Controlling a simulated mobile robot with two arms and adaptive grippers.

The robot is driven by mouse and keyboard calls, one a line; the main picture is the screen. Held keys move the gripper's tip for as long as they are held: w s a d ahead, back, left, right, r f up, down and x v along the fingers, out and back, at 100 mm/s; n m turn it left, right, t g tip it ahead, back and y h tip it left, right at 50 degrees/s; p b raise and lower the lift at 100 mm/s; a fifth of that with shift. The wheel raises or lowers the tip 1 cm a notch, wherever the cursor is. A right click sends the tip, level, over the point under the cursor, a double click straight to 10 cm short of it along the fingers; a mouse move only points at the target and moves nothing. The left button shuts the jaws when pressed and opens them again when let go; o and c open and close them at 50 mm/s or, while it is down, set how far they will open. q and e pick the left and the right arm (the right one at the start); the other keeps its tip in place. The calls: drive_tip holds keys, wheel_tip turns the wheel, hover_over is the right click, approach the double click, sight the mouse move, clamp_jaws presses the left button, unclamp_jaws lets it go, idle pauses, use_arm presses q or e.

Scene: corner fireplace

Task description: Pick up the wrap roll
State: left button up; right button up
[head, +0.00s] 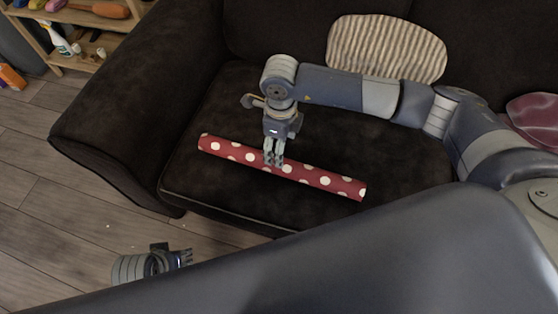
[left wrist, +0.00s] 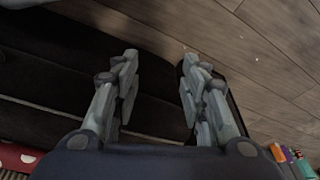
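The wrap roll (head: 322,179), a long red tube with white dots, lies on the dark sofa seat in the head view. My right gripper (head: 273,160) points down at the roll near its middle, its fingers overlapping it. Whether the fingers are closed on it or only over it cannot be told. My left gripper (head: 184,257) is low over the floor in front of the sofa, away from the roll. In the left wrist view its fingers (left wrist: 158,85) are spread apart and empty. A red dotted end of the roll (left wrist: 14,158) shows in the lower left corner there.
The dark sofa (head: 115,110) has a thick armrest left of the roll. A striped cushion (head: 385,45) leans at the back, and a pink cushion (head: 535,112) is at far right. A wooden shelf (head: 85,62) with bottles stands at upper left. Wooden floor (head: 60,220) is open in front.

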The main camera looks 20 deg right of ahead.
wheel_tip(320, 180, down, 5)
drive_tip(key=shift+s+f+b, duration=0.1)
drive_tip(key=shift+f+b, duration=0.05)
drive_tip(key=shift+b, duration=0.25)
wheel_tip(320, 180, down, 5)
drive_tip(key=shift+a+r+b, duration=0.1)
drive_tip(key=shift+a+b, duration=0.05)
drive_tip(key=shift+b, duration=0.35)
use_arm(q)
drive_tip(key=v, duration=0.7)
drive_tip(key=shift+w+r, duration=0.2)
drive_tip(key=shift+w, duration=0.05)
use_arm(e)
drive_tip(key=c, duration=1.3)
